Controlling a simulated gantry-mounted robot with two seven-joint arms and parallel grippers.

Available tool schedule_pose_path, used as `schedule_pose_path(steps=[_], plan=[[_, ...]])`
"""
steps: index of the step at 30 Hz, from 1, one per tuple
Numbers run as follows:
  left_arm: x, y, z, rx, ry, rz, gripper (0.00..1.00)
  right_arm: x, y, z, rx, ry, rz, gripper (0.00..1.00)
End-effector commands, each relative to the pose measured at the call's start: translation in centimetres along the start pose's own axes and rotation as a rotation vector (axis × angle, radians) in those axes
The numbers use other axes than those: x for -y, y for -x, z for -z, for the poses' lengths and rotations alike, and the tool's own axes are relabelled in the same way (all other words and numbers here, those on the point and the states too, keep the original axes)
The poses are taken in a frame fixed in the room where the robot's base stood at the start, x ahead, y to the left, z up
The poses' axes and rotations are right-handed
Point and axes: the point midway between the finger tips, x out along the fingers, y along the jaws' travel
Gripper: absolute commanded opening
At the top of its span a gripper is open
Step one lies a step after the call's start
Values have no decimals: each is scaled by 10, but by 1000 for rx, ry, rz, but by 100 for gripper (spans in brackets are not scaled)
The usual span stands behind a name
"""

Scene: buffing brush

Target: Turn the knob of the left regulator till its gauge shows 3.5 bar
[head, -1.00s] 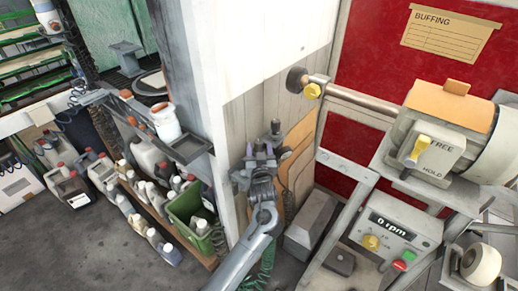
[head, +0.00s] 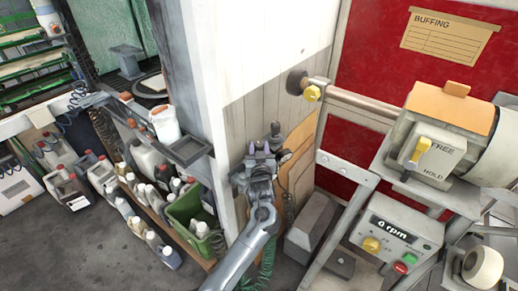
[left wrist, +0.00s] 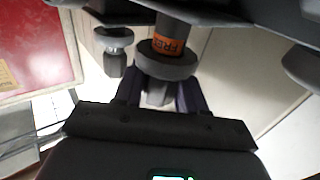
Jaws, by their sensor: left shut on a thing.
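My left gripper (head: 262,150) is raised in front of the pale wall panel in the head view, beside the white post. In the left wrist view its two dark fingers (left wrist: 160,95) are closed on the grey knob (left wrist: 157,92) below a round collar of a regulator. That regulator (left wrist: 170,42) has an orange band with partly hidden lettering. A second similar regulator (left wrist: 115,42) with its own knob hangs apart to the left in that view. No gauge face can be read. In the head view the gripper hides most of the held regulator. My right gripper is not in view.
A white post (head: 235,75) stands close left of my gripper. The buffing machine (head: 440,145) and its control box (head: 395,235) are to the right. A green crate (head: 190,210) and several bottles are lower left.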

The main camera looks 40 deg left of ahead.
Motion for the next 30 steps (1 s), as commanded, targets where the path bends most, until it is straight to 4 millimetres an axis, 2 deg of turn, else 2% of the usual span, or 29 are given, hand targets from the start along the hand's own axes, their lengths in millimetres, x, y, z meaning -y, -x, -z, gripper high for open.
schedule_pose_path(steps=[6, 12, 18, 27, 28, 30], plan=[[3, -1, 6, 0, -6, -143, 10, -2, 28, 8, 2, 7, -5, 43], [3, -1, 3, 0, -7, -304, 10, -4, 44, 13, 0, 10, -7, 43], [1, 0, 1, 1, -2, -378, 10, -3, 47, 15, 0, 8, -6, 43], [0, 0, 0, 1, 0, -382, 10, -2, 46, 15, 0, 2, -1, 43], [0, 0, 0, 1, 0, -381, 45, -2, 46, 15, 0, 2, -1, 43], [0, 0, 0, 1, 0, -381, 55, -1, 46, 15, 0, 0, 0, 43]])
